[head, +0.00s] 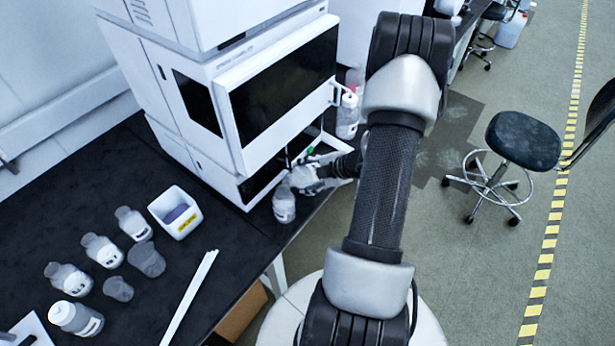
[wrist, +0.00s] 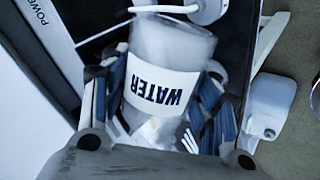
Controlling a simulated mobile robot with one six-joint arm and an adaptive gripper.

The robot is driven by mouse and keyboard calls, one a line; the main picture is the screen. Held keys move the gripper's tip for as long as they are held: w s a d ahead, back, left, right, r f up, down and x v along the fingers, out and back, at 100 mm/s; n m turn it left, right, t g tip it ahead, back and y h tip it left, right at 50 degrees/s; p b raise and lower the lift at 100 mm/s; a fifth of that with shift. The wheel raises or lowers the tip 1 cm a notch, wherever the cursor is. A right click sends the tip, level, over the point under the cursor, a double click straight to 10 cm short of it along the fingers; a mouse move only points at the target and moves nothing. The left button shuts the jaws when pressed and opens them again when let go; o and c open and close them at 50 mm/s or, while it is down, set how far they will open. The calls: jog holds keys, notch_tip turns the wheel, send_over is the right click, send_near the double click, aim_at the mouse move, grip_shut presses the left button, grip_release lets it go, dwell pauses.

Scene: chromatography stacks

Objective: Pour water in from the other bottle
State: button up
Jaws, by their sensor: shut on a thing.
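My gripper (head: 300,182) is in front of the lower part of the white instrument stack, near the bench's right edge. It is shut on a clear bottle (head: 284,207), which shows just below it at the left. In the wrist view the bottle (wrist: 170,45) sits between the two fingers (wrist: 165,100). Its white label reads WATER and appears upside down there.
The instrument stack (head: 275,85) rises close behind my gripper. Several bottles (head: 102,251) and clear beakers (head: 147,260) stand at the bench's left, near a white bin (head: 176,212) and white rods (head: 190,297). A stool (head: 522,141) stands on the floor at the right.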

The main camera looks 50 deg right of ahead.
jog(key=shift+r+n+g+h+b, duration=0.4)
jog(key=shift+r+h+b, duration=0.65)
jog(key=shift+b, duration=1)
dwell(0.6)
jog(key=shift+f+p, duration=0.1)
jog(key=shift+p, duration=0.75)
jog(key=shift+d+y+p, duration=0.1)
jog(key=shift+y+p, duration=0.25)
jog(key=shift+p, duration=0.2)
jog(key=f+y+p, duration=0.1)
jog(key=p, duration=0.1)
jog(key=shift+f+m+t+p, duration=0.15)
jog(key=shift+m+t+p, duration=0.25)
jog(key=r+y+p, duration=0.1)
jog(key=p, duration=0.3)
jog(key=shift+m+t+y, duration=0.3)
jog(key=shift+m, duration=0.1)
jog(key=shift+m+y+p, duration=0.3)
jog(key=shift+y+p, duration=0.15)
jog(key=shift+y, duration=0.15)
jog(key=shift+a, duration=0.3)
